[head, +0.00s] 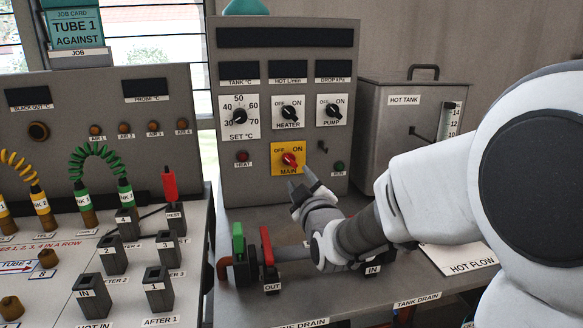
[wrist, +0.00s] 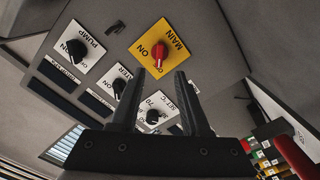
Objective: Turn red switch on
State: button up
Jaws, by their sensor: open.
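The red switch (head: 290,160) is a rotary knob on a yellow plate marked MAIN, OFF at left and ON at right, low on the grey control panel. I cannot tell for certain which mark it points to. My gripper (head: 302,183) is just below and in front of it, pointing at the panel. In the wrist view the red switch (wrist: 159,53) lies just beyond the fingertips, roughly in line with the gap between them. My gripper (wrist: 155,76) is open and empty, with its two dark fingers apart. It appears not to touch the knob.
Black HEATER (head: 289,113) and PUMP (head: 332,111) knobs and the SET dial (head: 239,116) sit above the switch. Green (head: 238,240) and red (head: 267,246) valve levers stand below left, near my forearm. The hot tank (head: 405,135) stands at right.

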aim_at(291, 163)
jog(key=w+p, duration=0.1)
jog(key=w, duration=0.1)
jog(key=w+a+p, duration=0.1)
jog(key=w, duration=0.2)
jog(key=w+p, duration=0.1)
jog(key=w, duration=0.2)
jog(key=shift+w+a+r+p, duration=0.1)
jog(key=shift+a+r+p, duration=0.1)
jog(key=shift+a+p, duration=0.2)
jog(key=shift+w+f+b, duration=0.25)
jog(key=shift+w+b, duration=0.25)
jog(key=shift+w, duration=0.1)
jog(key=shift+a+r, duration=0.1)
jog(key=shift+c, duration=0.2)
grip_shut()
dwell(0.4)
